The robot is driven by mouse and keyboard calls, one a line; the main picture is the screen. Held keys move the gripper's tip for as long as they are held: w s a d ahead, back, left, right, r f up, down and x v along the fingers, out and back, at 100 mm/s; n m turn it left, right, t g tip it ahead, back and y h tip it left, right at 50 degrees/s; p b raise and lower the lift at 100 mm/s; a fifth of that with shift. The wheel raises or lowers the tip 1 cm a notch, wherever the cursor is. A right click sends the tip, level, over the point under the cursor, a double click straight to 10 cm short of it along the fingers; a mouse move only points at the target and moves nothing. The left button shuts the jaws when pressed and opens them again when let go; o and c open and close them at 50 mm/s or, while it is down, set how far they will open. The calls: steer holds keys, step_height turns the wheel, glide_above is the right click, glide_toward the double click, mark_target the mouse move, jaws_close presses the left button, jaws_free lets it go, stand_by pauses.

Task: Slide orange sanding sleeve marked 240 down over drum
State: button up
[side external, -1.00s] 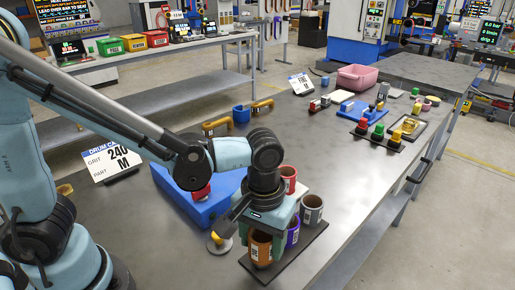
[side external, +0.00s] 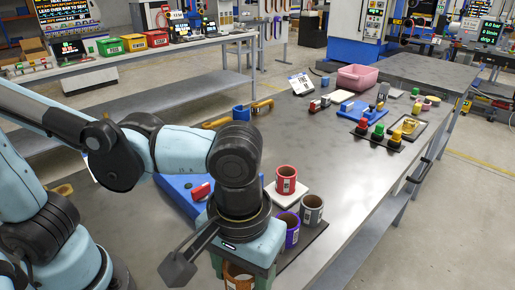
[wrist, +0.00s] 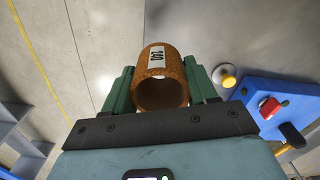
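The orange-brown sanding sleeve (wrist: 160,72), marked 240 on a white label, sits between the green fingers of my gripper (wrist: 161,92) in the wrist view. My gripper is shut on its sides, and its open end faces the camera. In the side view the sleeve (side external: 238,278) is partly hidden below my gripper (side external: 243,262), at the left of the dark tray (side external: 312,240). A blue fixture (side external: 180,192) with a red part lies behind my arm; it also shows at the right of the wrist view (wrist: 285,92). I cannot make out the drum.
A purple sleeve (side external: 291,232) and a grey sleeve (side external: 312,208) stand close right of my gripper. A red sleeve (side external: 286,179) stands on a pale plate behind. A yellow knob (wrist: 228,81) is beside the blue fixture. The bench's right middle is clear.

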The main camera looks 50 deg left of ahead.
steer(key=shift+c, duration=1.3)
steer(key=w+a+r+n, duration=0.2)
steer(key=w+a+n, duration=0.1)
steer(key=w+a, duration=0.45)
steer(key=w+a+r+n, duration=0.2)
steer(key=w+a+n, duration=0.2)
steer(key=w+a, duration=0.35)
steer(key=w+a+n, duration=0.1)
steer(key=a+n, duration=0.1)
steer(key=a, duration=0.5)
steer(key=w+a+r+n, duration=0.1)
steer(key=a+n, duration=0.1)
steer(key=a, duration=0.6)
steer(key=w+a+r+n, duration=0.1)
steer(key=a+n, duration=0.1)
steer(key=a, duration=0.6)
steer(key=shift+a+r, duration=0.15)
steer(key=shift+a, duration=0.05)
steer(key=shift+a+f, duration=0.2)
steer(key=shift+f, duration=1.9)
steer(key=shift+f, duration=1.5)
